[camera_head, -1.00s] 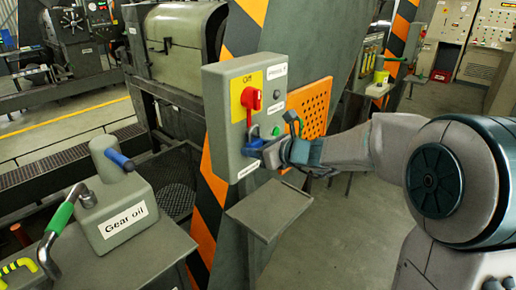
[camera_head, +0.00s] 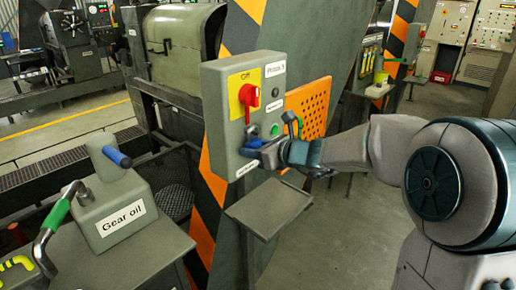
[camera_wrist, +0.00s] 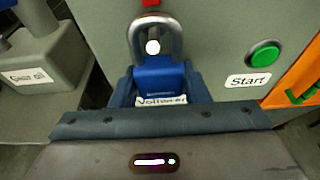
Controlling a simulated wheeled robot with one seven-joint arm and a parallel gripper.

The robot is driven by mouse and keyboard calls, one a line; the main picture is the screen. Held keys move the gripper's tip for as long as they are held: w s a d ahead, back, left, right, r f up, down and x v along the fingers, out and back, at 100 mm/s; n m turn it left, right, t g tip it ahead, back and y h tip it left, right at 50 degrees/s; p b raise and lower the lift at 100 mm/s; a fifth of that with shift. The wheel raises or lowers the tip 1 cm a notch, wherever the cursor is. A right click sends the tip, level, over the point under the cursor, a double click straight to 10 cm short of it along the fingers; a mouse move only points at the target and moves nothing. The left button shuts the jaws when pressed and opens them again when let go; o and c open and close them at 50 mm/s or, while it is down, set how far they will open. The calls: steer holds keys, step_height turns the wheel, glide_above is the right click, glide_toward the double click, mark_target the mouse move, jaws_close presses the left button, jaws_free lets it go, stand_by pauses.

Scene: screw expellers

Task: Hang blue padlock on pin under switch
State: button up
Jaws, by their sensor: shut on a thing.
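The blue padlock (camera_wrist: 158,78) is upright in my gripper, its silver shackle at the top. It also shows small in the head view (camera_head: 254,143), at the front of the grey control box (camera_head: 226,120). My gripper (camera_head: 268,153) is shut on the padlock's body, with blue fingers on both sides in the wrist view. The pale round end of the pin (camera_wrist: 152,47) appears inside the shackle loop. I cannot tell whether the shackle is around the pin or just in front of it. The red switch (camera_head: 249,97) is above, on a yellow "Off" plate.
A green Start button (camera_wrist: 264,54) is right of the padlock. An orange perforated panel (camera_head: 310,108) with a green-handled item is beside the box. A grey shelf (camera_head: 268,208) juts out below. A Gear oil container (camera_head: 118,205) stands at left.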

steer(key=shift+s+a+f, duration=0.1)
steer(key=shift+a+f, duration=0.15)
